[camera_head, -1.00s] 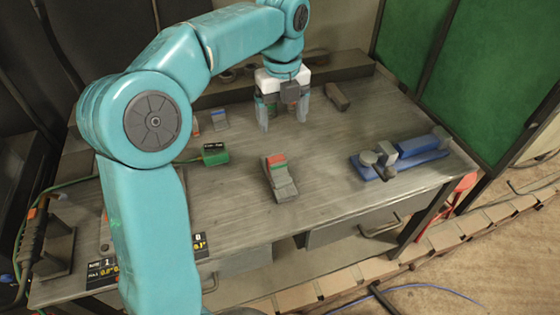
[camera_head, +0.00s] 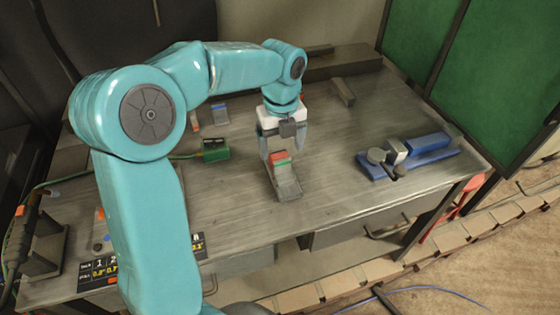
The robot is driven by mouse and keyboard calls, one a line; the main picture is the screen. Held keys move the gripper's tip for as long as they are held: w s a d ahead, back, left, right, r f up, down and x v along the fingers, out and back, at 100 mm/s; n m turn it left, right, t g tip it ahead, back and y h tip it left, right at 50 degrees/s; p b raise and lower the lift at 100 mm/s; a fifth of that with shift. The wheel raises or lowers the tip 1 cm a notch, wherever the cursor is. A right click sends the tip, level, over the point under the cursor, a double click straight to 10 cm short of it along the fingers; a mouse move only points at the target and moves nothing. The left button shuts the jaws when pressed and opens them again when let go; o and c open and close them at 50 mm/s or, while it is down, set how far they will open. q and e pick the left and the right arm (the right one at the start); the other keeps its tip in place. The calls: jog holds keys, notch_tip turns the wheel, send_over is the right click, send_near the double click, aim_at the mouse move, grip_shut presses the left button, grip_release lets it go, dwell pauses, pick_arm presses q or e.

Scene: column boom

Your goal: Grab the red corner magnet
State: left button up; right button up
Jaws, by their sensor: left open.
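A small red block (camera_head: 279,155), which looks like the red corner magnet, shows near the middle of the workbench. It sits at the far end of a grey stepped piece (camera_head: 287,183), with a thin green band at its near edge. My left gripper (camera_head: 281,146) is open and directly over the red block, with one finger to each side in the picture. Whether the fingers touch it I cannot tell. The gripper hides part of the block's far side. My right gripper is not in view.
A blue clamp-like tool (camera_head: 408,157) lies on the right of the workbench (camera_head: 345,195). A green box (camera_head: 215,149) with a cable is left of the gripper. A dark grey block (camera_head: 343,92) lies behind. Bare bench lies between the red block and blue tool.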

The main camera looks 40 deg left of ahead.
aim_at(280, 154)
pick_arm(q)
jog(key=f, duration=0.4)
jog(key=shift+a+f, duration=0.2)
jog(key=shift+a, duration=0.1)
jog(key=shift+f, duration=0.25)
jog(key=shift+c, duration=0.6)
jog(key=c, duration=1.2)
jog(key=shift+w+r, duration=0.1)
